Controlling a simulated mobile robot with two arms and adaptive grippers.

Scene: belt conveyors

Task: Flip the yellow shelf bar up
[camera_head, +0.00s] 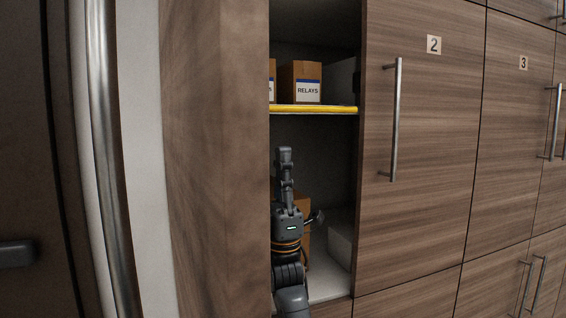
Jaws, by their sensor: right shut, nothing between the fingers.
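The yellow shelf bar (313,109) runs across the front edge of the upper shelf inside an open cabinet. It lies level, below the relay boxes. My right gripper (284,152) points up inside the cabinet opening, below the bar and apart from it in the picture. Its fingers are shut and hold nothing. My left gripper is not in view.
A brown box labelled RELAYS (307,82) stands on the upper shelf, with part of another at its left. A brown box is partly hidden behind my right arm. A wood door numbered 2 (430,140) borders the opening; an open wood panel (215,160) stands left.

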